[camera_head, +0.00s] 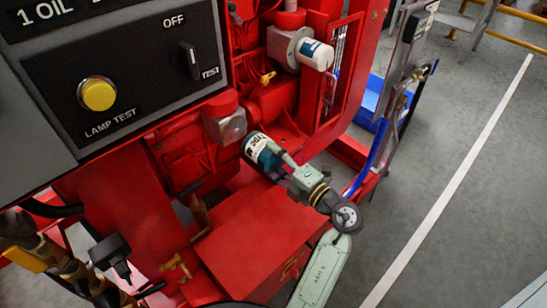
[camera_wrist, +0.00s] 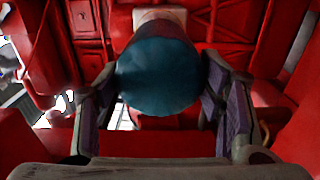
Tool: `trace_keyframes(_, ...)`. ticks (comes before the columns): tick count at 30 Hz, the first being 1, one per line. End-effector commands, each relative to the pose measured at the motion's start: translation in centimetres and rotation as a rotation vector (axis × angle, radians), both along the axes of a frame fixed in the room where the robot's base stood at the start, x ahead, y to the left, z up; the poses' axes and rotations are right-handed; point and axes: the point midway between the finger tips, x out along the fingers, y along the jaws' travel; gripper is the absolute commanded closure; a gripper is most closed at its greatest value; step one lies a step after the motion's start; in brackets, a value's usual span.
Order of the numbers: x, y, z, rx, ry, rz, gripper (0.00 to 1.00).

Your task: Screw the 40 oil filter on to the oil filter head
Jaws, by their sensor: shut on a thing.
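My gripper (camera_head: 283,163) is shut on a teal and white oil filter (camera_head: 262,149) with dark lettering on its label, too small to read surely. In the wrist view the filter's round teal end (camera_wrist: 160,78) faces the camera, between the two fingers of my gripper (camera_wrist: 158,92). The grey oil filter head (camera_head: 232,126) is on the red engine, just up and left of the filter's far end. A pale part of the head shows behind the filter in the wrist view (camera_wrist: 160,15). Whether the filter touches the head is hidden.
A second, white filter (camera_head: 316,54) sits on another grey head (camera_head: 284,46) above and to the right. A red box-like cover (camera_head: 250,235) lies below my gripper. A control panel (camera_head: 125,70) stands at the upper left. Open grey floor (camera_head: 455,215) lies to the right.

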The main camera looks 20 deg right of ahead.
Motion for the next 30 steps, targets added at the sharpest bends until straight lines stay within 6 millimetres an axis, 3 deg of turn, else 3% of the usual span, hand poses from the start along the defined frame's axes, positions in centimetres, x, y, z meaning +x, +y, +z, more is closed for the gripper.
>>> trace_keyframes(9,0.0,0.2,0.4,0.008,0.002,0.003,0.82)
trace_keyframes(21,3.4,1.4,0.3,0.006,0.001,0.004,0.82)
trace_keyframes(30,4.6,1.8,0.2,0.005,0.000,0.002,0.82)
